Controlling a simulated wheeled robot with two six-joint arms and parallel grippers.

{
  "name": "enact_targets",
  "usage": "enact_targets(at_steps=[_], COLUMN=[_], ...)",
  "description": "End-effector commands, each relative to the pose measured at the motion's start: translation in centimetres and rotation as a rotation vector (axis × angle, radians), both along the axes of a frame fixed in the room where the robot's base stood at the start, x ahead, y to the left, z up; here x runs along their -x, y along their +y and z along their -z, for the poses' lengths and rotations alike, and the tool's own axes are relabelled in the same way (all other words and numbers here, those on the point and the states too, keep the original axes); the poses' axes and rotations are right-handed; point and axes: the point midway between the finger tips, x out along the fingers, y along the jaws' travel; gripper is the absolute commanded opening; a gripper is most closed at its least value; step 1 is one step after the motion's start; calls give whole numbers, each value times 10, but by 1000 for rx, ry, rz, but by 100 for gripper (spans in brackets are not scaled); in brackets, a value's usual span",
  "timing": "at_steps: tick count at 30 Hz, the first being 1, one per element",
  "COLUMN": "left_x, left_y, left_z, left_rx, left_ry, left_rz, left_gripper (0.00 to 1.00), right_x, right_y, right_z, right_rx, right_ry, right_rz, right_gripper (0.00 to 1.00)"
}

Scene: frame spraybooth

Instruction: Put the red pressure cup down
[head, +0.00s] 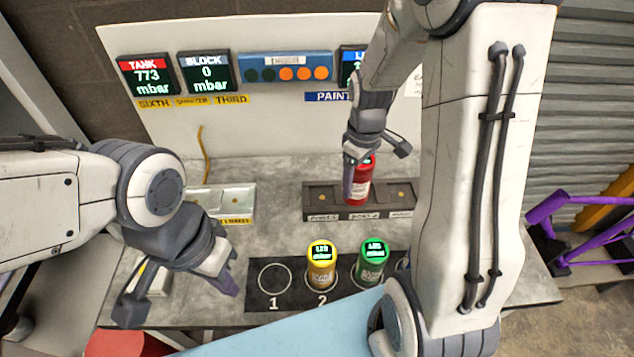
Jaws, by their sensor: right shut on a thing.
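The red pressure cup (361,185) is upright at the middle position of the dark port block (325,197) at the back of the bench. My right gripper (359,170) is shut on it from above. The cup's base meets the block, but I cannot tell whether it is seated. My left gripper (224,277) is empty above the front left of the bench; its jaw gap is hard to make out.
A yellow cup (321,268) stands on spot 2 of the black mat (257,299), with a green cup (371,263) to its right. Spot 1 is empty. My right arm hides the mat's right end. A panel (285,67) with displays stands behind.

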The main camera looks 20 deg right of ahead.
Motion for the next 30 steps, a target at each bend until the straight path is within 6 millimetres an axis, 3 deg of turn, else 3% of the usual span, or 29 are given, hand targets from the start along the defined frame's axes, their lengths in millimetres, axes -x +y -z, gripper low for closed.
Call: enact_targets(at_steps=[18, 25, 30], left_x=[0, 0, 0], left_y=[0, 0, 0], left_z=[-40, -46, -58], left_rx=[0, 0, 0], left_ry=[0, 0, 0], left_rz=[2, 4, 5], left_gripper=[0, 0, 0], right_x=[-97, -105, -104], right_y=[41, 45, 45], right_z=[61, 73, 95], right_rx=[0, 0, 0], right_ry=[0, 0, 2], right_rz=[1, 0, 0], right_gripper=[0, 0, 0])
